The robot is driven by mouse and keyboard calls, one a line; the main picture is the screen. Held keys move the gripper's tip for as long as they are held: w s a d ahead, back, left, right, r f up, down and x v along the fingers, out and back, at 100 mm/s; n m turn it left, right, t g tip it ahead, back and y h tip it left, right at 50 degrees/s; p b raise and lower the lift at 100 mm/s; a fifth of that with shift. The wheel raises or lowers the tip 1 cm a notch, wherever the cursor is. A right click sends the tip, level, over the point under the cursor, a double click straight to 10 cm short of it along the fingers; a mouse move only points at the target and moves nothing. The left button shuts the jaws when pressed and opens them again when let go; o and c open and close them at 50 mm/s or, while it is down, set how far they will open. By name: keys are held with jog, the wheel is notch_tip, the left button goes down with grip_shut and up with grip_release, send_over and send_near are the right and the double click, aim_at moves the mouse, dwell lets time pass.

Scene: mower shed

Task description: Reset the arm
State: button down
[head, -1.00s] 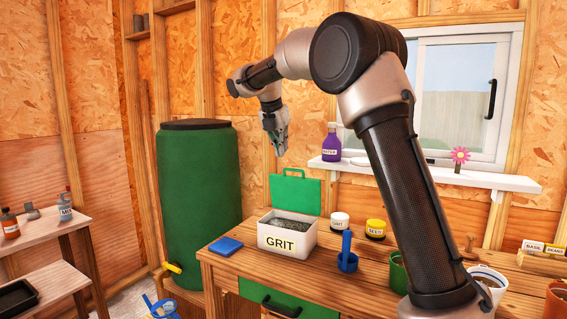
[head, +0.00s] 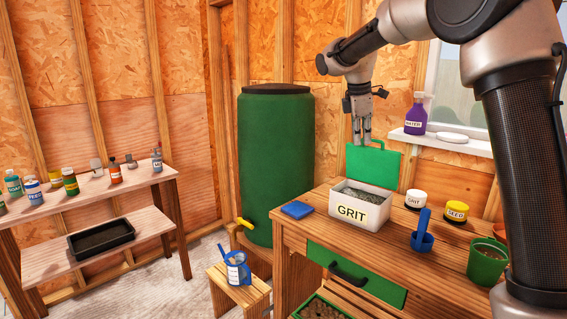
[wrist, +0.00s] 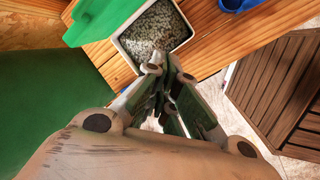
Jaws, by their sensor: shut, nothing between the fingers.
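My gripper (head: 362,138) hangs pointing down above and behind the grit box, in front of the wooden wall. Its fingers are shut with nothing between them. The white box labelled GRIT (head: 361,208) stands open on the wooden bench, its green lid (head: 373,166) raised at the back. Grey grit fills it. In the wrist view my gripper (wrist: 163,82) shows over the near side of the grit box (wrist: 150,38), with the green lid at upper left.
On the bench are a blue pad (head: 297,210), a white jar (head: 415,199), a yellow jar (head: 456,212), a blue scoop cup (head: 422,240) and a green pot (head: 487,262). A green barrel (head: 275,165) stands left. A windowsill (head: 440,142) holds a purple bottle (head: 415,114).

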jog(key=s+d+f+m, duration=0.1)
jog(key=s+d+m, duration=0.2)
jog(key=s, duration=1)
jog(key=s+d+f+m+t+y, duration=0.1)
jog(key=s+d+m, duration=0.3)
jog(key=s+m, duration=0.4)
jog(key=s+d+f+m+t+y, duration=0.1)
jog(key=s+d+f+m, duration=0.2)
jog(key=s, duration=1.5)
jog(key=shift+s+d+m, duration=0.15)
jog(key=shift+d+m, duration=0.25)
jog(key=shift+m, duration=0.9)
